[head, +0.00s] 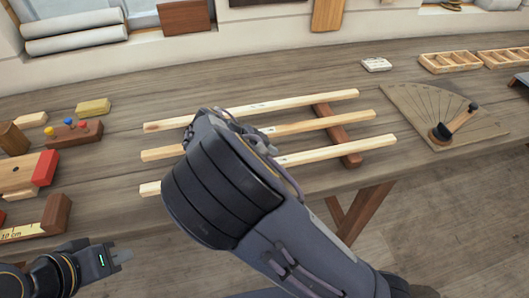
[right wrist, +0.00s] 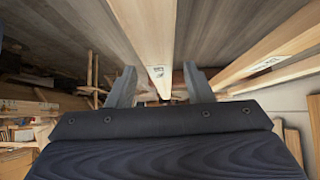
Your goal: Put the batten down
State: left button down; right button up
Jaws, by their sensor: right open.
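Three pale wooden battens lie side by side across the bench: a back one (head: 290,103), a middle one (head: 320,124) and a front one (head: 345,151). Their right parts cross a dark brown bar (head: 352,158). My right arm covers part of the front two battens and hides its gripper in the head view. In the right wrist view my right gripper (right wrist: 160,70) is open, with a finger on each side of one batten (right wrist: 152,35); I cannot tell whether they touch. Two other battens run to its right. My left gripper (head: 122,256) is empty at the lower left, off the bench.
Wooden blocks and a red-ended tool (head: 40,170) crowd the bench's left end. A fan-shaped board (head: 410,105) with a dark-knobbed handle (head: 460,120) lies at the right. Partitioned trays (head: 450,62) stand at the back right. The bench behind the battens is mostly clear.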

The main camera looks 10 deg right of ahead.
jog(key=v, duration=1.1)
jog(key=shift+a+r+b, duration=0.25)
jog(key=shift+b, duration=0.15)
jog(key=s+d+f+n+g+y, duration=0.1)
jog(key=s+d+f+n+y, duration=0.1)
jog(key=s+d+n+y, duration=0.3)
jog(key=s+d+f+n+g+y, duration=0.1)
jog(key=d+g+y, duration=0.15)
jog(key=d, duration=0.45)
jog(key=s+d+n+t+y, duration=0.2)
jog(key=s+n+t, duration=0.2)
jog(key=s, duration=0.4)
jog(key=s+d+r+n+t+y, duration=0.1)
jog(key=s+d+n+t+y, duration=0.1)
jog(key=s+n+t, duration=0.3)
jog(key=s+n+y, duration=0.1)
jog(key=s, duration=0.1)
jog(key=shift+s+r, duration=0.15)
jog(key=shift+s, duration=0.25)
